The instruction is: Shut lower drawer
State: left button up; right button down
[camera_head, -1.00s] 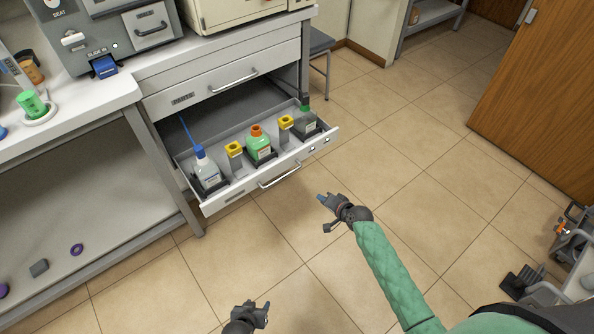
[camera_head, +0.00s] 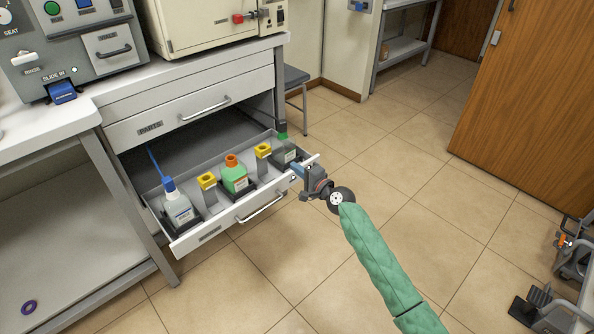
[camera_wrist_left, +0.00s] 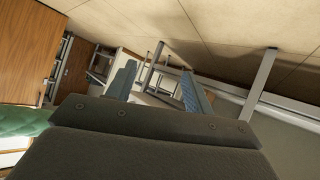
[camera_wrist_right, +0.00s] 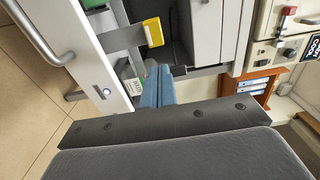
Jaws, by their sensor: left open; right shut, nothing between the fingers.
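The lower drawer (camera_head: 208,236) is pulled out of the white cabinet, with a long bar handle (camera_head: 262,207) on its front. It holds a blue-capped wash bottle (camera_head: 179,209), a green bottle with an orange cap (camera_head: 235,178), a dark bottle (camera_head: 286,155) and two yellow-topped holders (camera_head: 207,181). My right gripper (camera_head: 297,170) is shut and empty, close to the right end of the drawer front. In the right wrist view its fingers (camera_wrist_right: 158,86) show beside the drawer's front panel (camera_wrist_right: 97,60); contact is unclear. My left gripper (camera_wrist_left: 158,88) is open and appears only in its wrist view.
The upper drawer (camera_head: 190,105), labelled PARTS, is closed above. A white bench (camera_head: 45,135) stands at the left, a grey stool (camera_head: 296,77) behind the cabinet's right side. Tiled floor (camera_head: 420,200) is clear in front. A wooden door (camera_head: 530,90) stands at right.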

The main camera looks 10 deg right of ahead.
pick_arm(q)
jog(key=w+r+t, duration=0.2)
jog(key=w+r, duration=0.1)
jog(key=r, duration=0.3)
jog(key=shift+w+d+b, duration=0.25)
jog(key=shift+w+b, duration=0.05)
jog(key=shift+w, duration=0.05)
pick_arm(e)
jog(key=x, duration=1.1)
pick_arm(q)
jog(key=shift+s+f, duration=0.1)
pick_arm(e)
jog(key=shift+w, duration=0.1)
